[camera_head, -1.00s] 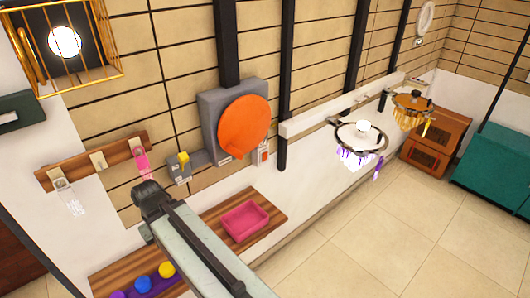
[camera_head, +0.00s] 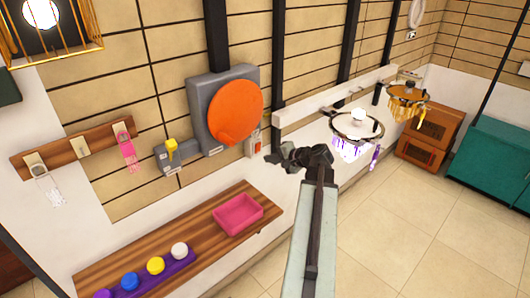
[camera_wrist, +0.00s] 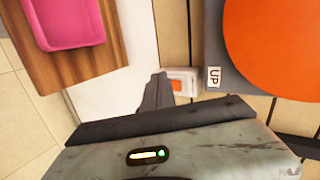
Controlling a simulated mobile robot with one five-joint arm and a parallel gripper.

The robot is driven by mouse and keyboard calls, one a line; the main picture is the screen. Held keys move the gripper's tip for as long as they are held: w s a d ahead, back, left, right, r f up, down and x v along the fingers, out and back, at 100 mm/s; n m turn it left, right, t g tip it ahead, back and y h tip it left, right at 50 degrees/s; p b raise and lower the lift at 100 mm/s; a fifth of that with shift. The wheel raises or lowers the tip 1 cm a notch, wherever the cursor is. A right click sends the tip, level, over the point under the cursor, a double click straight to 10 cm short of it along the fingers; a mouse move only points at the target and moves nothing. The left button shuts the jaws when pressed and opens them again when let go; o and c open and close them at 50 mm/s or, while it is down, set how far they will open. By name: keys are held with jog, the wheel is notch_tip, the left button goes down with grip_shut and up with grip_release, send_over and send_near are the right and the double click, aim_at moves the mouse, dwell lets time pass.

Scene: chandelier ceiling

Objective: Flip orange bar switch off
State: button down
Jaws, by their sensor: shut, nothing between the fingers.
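The small white switch (camera_head: 254,143) with an orange-red bar is on the wall, just right of the grey box with the orange disc. In the wrist view the switch (camera_wrist: 183,84) lies beside my fingertips, its bar facing out. My gripper (camera_head: 272,158) is shut and empty, just below and right of the switch in the head view. In the wrist view my dark gripper (camera_wrist: 157,84) reaches up to the switch's left side. I cannot tell whether it touches. Which way the bar is tipped is too small to tell.
The grey box (camera_head: 196,92) carries a large orange disc (camera_head: 236,111); an "UP" label shows on it. A yellow-topped switch (camera_head: 171,150) is to its left. A wooden shelf (camera_head: 180,230) with a pink tray (camera_head: 237,214) lies below. A round hanging lamp (camera_head: 357,125) is to the right.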

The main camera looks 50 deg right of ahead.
jog(key=s+d+r+m+t+h, duration=0.1)
jog(key=s+d, duration=0.2)
jog(key=d, duration=0.2)
jog(key=shift+s+d+r+m, duration=0.2)
jog(key=shift+s+r+m, duration=0.05)
jog(key=shift+s+m, duration=0.15)
jog(key=shift+w, duration=0.1)
jog(key=b, duration=0.5)
send_near(259, 145)
notch_tip(259, 145, down, 4)
jog(key=w, duration=0.3)
jog(key=shift+w+r+p, duration=0.3)
jog(key=shift+w+p, duration=0.1)
jog(key=shift+w, duration=0.1)
jog(key=shift+w+r+p, duration=0.3)
jog(key=shift+w+p, duration=0.05)
jog(key=shift+w, duration=0.6)
jog(key=shift+d, duration=0.1)
